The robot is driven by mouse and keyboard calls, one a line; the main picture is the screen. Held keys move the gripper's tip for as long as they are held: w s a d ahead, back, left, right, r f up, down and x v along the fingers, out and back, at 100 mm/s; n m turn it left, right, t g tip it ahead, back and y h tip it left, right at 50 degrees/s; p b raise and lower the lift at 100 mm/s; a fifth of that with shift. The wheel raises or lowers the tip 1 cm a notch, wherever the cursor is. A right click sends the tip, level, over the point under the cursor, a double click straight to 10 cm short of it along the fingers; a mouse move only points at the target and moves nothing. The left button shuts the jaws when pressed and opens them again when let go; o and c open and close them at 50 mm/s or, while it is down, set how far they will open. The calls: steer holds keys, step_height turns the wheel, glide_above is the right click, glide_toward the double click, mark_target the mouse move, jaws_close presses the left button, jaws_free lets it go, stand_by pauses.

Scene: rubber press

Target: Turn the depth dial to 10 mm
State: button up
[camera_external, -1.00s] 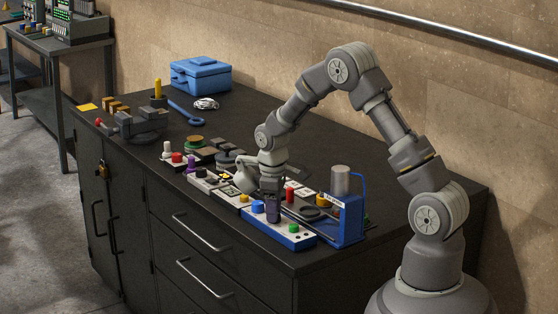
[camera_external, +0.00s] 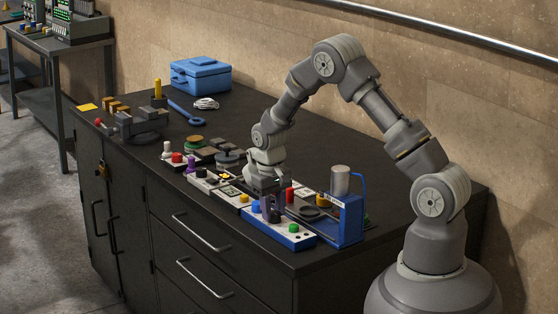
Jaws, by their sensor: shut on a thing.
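The blue-sided control panel (camera_external: 266,230) with a white top lies near the front edge of the bench. A blue knob (camera_external: 256,207) stands at its left and a green knob (camera_external: 293,228) at its right. Between them is a dark round knob (camera_external: 274,218), which looks like the depth dial. The dial's marks and setting are too small to read.
A blue press stand with a grey cylinder (camera_external: 340,180) stands just right of the panel. Several knobs, panels and small parts crowd the left and back. A blue toolbox (camera_external: 200,76) sits at the far end.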

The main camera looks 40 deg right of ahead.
steer(key=shift+w+m, duration=0.1)
steer(key=shift+m, duration=0.2)
steer(key=o, duration=1)
steer(key=shift+o, duration=0.2)
steer(key=r+p, duration=0.1)
steer(key=r, duration=0.3)
steer(key=r+p, duration=0.1)
steer(key=r, duration=0.3)
steer(key=shift+a, duration=0.2)
steer(key=shift+f, duration=0.1)
